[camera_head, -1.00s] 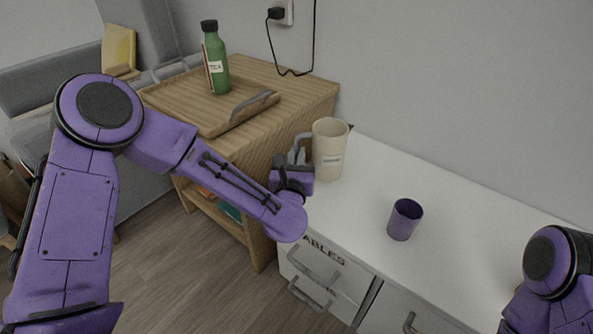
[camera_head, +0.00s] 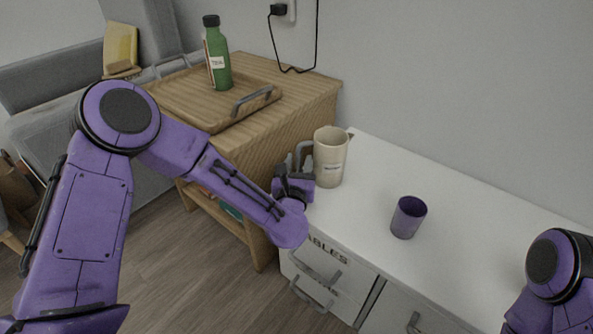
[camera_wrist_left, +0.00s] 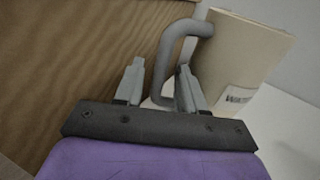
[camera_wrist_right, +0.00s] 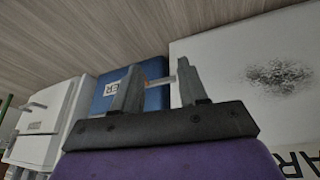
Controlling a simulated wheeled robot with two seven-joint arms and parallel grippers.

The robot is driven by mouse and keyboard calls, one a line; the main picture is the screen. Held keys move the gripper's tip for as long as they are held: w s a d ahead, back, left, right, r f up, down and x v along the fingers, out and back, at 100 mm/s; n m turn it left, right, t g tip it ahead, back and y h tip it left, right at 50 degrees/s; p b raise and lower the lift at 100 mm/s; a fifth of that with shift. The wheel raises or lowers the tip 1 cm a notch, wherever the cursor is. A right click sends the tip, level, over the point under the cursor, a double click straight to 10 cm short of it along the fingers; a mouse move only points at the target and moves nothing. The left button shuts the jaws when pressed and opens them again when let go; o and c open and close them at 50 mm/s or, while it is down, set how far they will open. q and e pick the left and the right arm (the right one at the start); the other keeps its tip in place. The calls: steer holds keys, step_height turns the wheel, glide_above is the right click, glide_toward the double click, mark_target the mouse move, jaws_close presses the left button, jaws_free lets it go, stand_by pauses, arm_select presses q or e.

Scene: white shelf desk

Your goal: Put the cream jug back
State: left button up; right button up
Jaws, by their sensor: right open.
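The cream jug (camera_head: 330,158), tall with a grey handle (camera_head: 303,154) and a small label, stands upright at the far left end of the white desk top (camera_head: 465,222). It also shows in the left wrist view (camera_wrist_left: 243,58). My left gripper (camera_wrist_left: 158,84) is at the handle, its two fingers apart. The handle (camera_wrist_left: 164,72) passes between them, with a gap to the left finger. In the head view the left gripper (camera_head: 294,176) is partly hidden by its own wrist. My right gripper (camera_wrist_right: 155,85) is open and empty in its wrist view; the head view shows only its arm.
A purple cup (camera_head: 408,218) stands right of the jug. A wooden cabinet (camera_head: 300,110) adjoins the desk's left end, bearing a tray (camera_head: 185,102) with a green bottle (camera_head: 218,60). A blue box (camera_wrist_right: 152,98) lies beyond my right fingers. The desk's right part is clear.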

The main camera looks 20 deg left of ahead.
arm_select(q)
steer(key=s+d+p, duration=0.1)
steer(key=s+d, duration=0.1)
steer(key=s, duration=0.9)
steer(key=shift+s+d, duration=0.2)
steer(key=shift+s, duration=0.2)
